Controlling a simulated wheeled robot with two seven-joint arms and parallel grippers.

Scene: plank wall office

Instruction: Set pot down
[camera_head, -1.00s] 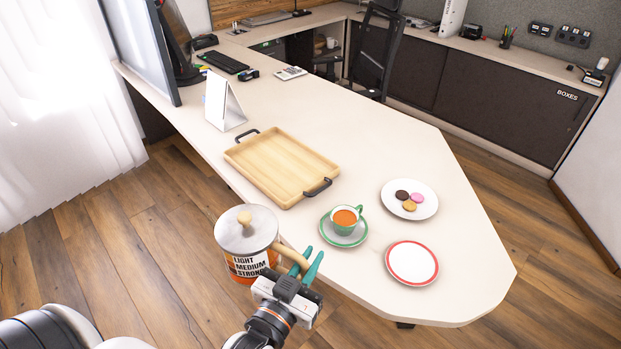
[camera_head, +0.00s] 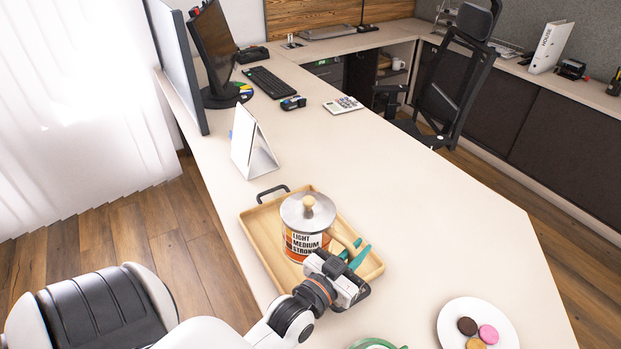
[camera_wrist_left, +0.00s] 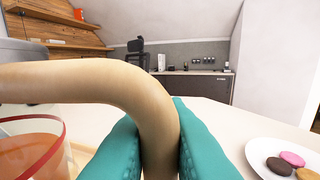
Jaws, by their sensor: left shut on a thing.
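The pot (camera_head: 301,243), with a metal lid, wooden knob and "LIGHT MEDIUM STRONG" label, is upright over the wooden tray (camera_head: 258,229). I cannot tell whether its base touches the tray floor. My left gripper (camera_head: 353,256) is shut on the pot's curved wooden handle, at the pot's right side. In the left wrist view the handle (camera_wrist_left: 85,78) passes between the teal fingers (camera_wrist_left: 154,125). The pot's glass wall with orange liquid (camera_wrist_left: 25,157) shows at lower left there. My right gripper is in neither view.
A white stand-up calendar (camera_head: 250,145) stands just behind the tray. A plate with macarons (camera_head: 455,325) is at lower right, and a green-rimmed saucer (camera_head: 372,344) is cut off at the bottom edge. The desk right of the tray (camera_head: 440,225) is clear.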

